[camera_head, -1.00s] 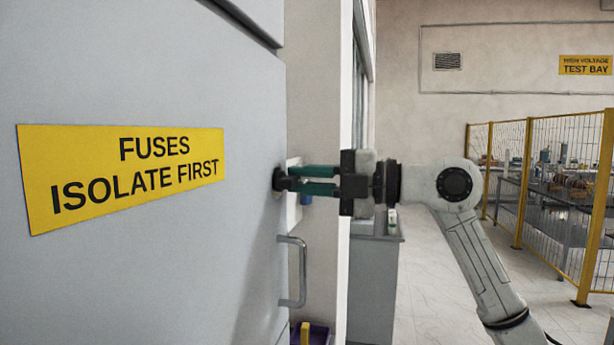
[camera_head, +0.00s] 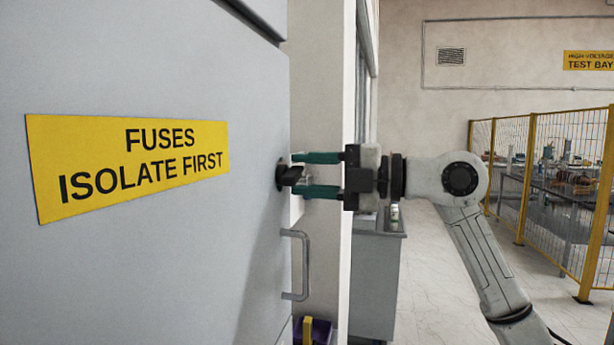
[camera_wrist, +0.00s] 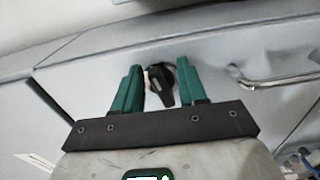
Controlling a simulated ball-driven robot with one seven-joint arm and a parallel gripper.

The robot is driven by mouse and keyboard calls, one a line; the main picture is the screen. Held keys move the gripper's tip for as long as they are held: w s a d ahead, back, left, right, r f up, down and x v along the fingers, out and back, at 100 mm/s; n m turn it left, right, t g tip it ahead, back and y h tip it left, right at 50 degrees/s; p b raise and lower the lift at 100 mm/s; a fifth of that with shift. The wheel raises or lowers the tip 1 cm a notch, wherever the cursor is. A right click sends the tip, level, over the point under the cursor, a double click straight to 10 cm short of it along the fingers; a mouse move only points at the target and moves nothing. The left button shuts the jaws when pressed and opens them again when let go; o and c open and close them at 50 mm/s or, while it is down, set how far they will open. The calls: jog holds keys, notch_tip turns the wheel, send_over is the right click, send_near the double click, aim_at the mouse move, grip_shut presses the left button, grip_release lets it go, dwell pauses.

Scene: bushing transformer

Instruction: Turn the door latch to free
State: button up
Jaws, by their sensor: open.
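The door latch (camera_head: 289,174) is a small black knob on the grey cabinet door (camera_head: 150,270), near its right edge and above the handle. In the wrist view the latch (camera_wrist: 161,86) shows as a dark tapered lever between the two green fingers, nearer the right one. My gripper (camera_head: 299,174) is open, its fingers spread one above the other in the head view, with the tips at the latch. The wrist view also shows my gripper (camera_wrist: 161,88) open around the latch. I cannot tell whether a finger touches it.
A yellow sign (camera_head: 130,165) reads "FUSES ISOLATE FIRST" on the door. A metal bar handle (camera_head: 300,265) sits below the latch and shows at right in the wrist view (camera_wrist: 272,82). A grey cabinet (camera_head: 375,280) and yellow mesh fence (camera_head: 550,180) stand beyond.

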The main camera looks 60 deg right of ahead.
jog(key=b+v, duration=0.3)
jog(key=v, duration=0.7)
jog(key=shift+s, duration=0.2)
